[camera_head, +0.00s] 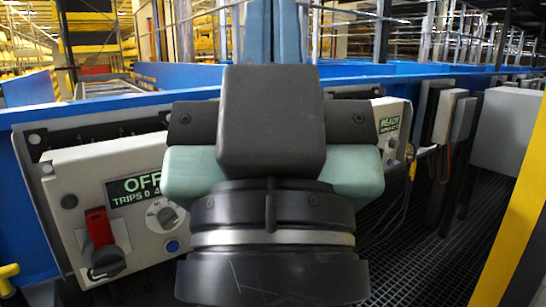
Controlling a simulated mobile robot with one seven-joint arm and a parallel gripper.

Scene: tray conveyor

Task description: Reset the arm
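My arm's end, with a dark block, pale green side parts and a black ring with a silver band, fills the middle of the head view, close to the camera. It looks like my wrist and the back of my gripper (270,120). Fingertips cannot be made out, and neither can anything between them. It stands upright in front of the blue conveyor frame (95,104) and hides its middle.
A grey control box (85,175) at left has an "OFF" display, a red-and-black switch and a dial. Another panel (392,125) at right reads "READY". Dark grating (420,240) and a yellow post (515,225) lie right. Shelving fills the background.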

